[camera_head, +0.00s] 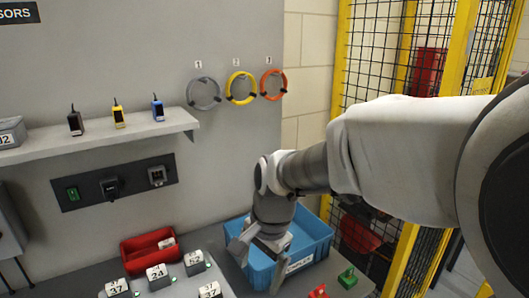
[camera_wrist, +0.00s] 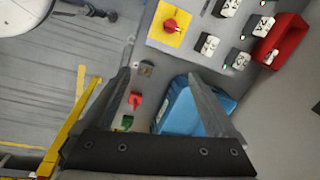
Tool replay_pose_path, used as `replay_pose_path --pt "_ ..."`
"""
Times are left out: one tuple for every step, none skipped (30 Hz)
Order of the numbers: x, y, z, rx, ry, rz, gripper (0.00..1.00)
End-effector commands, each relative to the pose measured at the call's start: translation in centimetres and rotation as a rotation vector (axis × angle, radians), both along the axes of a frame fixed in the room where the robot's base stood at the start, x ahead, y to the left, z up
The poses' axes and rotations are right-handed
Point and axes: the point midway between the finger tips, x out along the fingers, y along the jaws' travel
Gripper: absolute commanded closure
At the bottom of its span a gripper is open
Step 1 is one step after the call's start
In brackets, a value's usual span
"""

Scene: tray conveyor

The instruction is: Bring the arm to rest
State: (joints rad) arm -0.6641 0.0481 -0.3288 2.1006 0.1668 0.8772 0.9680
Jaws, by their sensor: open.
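My gripper (camera_head: 257,262) is open at the end of my bent arm, pointing down over the left part of a blue bin (camera_head: 312,232) in the head view. Its two fingers stand well apart with nothing between them in the wrist view (camera_wrist: 160,82). The blue bin shows beyond the fingers there (camera_wrist: 178,108). In the head view the gripper hides part of the bin's inside and its label.
Numbered white blocks (camera_head: 158,271) and a red tray (camera_head: 140,247) lie left of the bin. A red piece (camera_head: 318,291) and a green piece (camera_head: 347,278) lie before it. A yellow-framed mesh fence (camera_head: 342,60) stands right, behind my arm. A shelf (camera_head: 100,137) juts from the wall.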

Motion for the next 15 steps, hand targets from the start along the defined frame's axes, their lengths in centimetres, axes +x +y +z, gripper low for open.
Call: replay_pose_path --pt "-0.6 -1.5 1.2 0.014 -0.035 0.039 0.07" --pt "-1.0 -2.3 1.8 0.017 -0.053 0.066 0.07" --pt "-1.5 -3.3 2.4 0.019 -0.079 0.105 0.07" --pt "-1.9 -4.0 3.0 0.017 -0.100 0.134 0.07" --pt "-2.4 -4.8 3.4 0.015 -0.121 0.164 0.07" --pt "-3.0 -5.7 4.0 0.009 -0.151 0.201 0.07" --pt "-3.5 -6.4 4.5 0.002 -0.172 0.230 0.07" --pt "-4.0 -7.1 4.9 -0.005 -0.194 0.258 0.07" --pt "-4.7 -8.0 5.3 -0.022 -0.224 0.295 0.07" --pt "-5.3 -8.6 5.6 -0.034 -0.245 0.324 0.07" --pt "-5.8 -9.2 5.9 -0.048 -0.267 0.352 0.07" --pt "-6.6 -10.1 6.3 -0.070 -0.296 0.387 0.07" --pt "-7.1 -10.7 6.5 -0.090 -0.316 0.416 0.07" --pt "-7.7 -11.2 6.7 -0.110 -0.335 0.442 0.07" --pt "-8.5 -11.9 6.9 -0.139 -0.357 0.477 0.07"
